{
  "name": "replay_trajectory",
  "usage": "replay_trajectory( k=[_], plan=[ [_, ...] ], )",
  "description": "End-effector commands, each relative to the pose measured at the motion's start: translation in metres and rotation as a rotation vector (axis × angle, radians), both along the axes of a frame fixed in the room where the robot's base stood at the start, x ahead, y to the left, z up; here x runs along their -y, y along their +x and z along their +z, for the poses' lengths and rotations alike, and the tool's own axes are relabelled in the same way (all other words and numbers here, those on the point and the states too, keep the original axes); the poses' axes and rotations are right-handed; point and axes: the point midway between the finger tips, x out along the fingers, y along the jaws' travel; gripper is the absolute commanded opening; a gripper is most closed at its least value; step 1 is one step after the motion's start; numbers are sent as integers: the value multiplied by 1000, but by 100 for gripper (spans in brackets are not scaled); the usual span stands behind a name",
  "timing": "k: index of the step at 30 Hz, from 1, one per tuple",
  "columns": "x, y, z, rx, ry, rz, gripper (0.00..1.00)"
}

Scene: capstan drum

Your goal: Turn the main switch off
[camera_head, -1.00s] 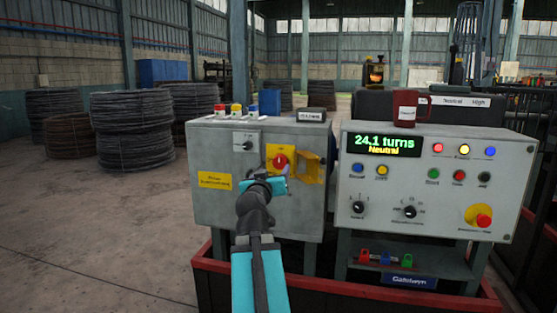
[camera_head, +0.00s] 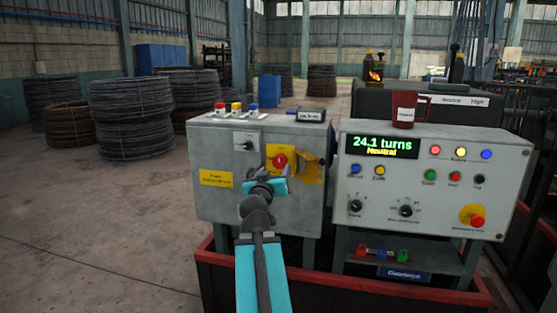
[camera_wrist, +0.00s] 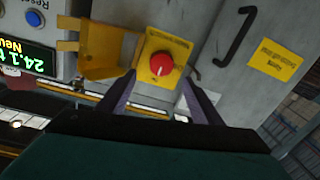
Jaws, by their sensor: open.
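The main switch, a red rotary knob (camera_head: 280,161) on a yellow plate, is on the front of the grey cabinet (camera_head: 212,207). In the wrist view the red knob (camera_wrist: 162,64) sits ahead of the fingers, with a pale mark on its face. A yellow hinged cover (camera_head: 309,167) stands swung open to the knob's right; it also shows in the wrist view (camera_wrist: 102,48). My gripper (camera_head: 272,174) is in front of the cabinet just below the knob. Its two fingers (camera_wrist: 158,97) are apart, with nothing between them, and do not appear to touch the knob.
A control panel (camera_head: 340,225) with a display reading 24.1 turns, Neutral, stands to the right. A dark red mug (camera_head: 404,110) is on top of it. A dark handle (camera_wrist: 235,36) juts from the cabinet front. The floor to the left is open.

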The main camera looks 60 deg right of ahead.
Motion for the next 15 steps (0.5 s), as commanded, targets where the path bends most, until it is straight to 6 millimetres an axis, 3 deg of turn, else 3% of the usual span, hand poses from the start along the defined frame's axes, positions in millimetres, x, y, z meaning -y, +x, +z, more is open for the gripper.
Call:
replay_trajectory(
  k=[7, 15],
  plan=[
    [3, 2, 2, -2, 3, 4, 60],
    [32, 13, 1, -3, 3, 4, 60]
  ],
)
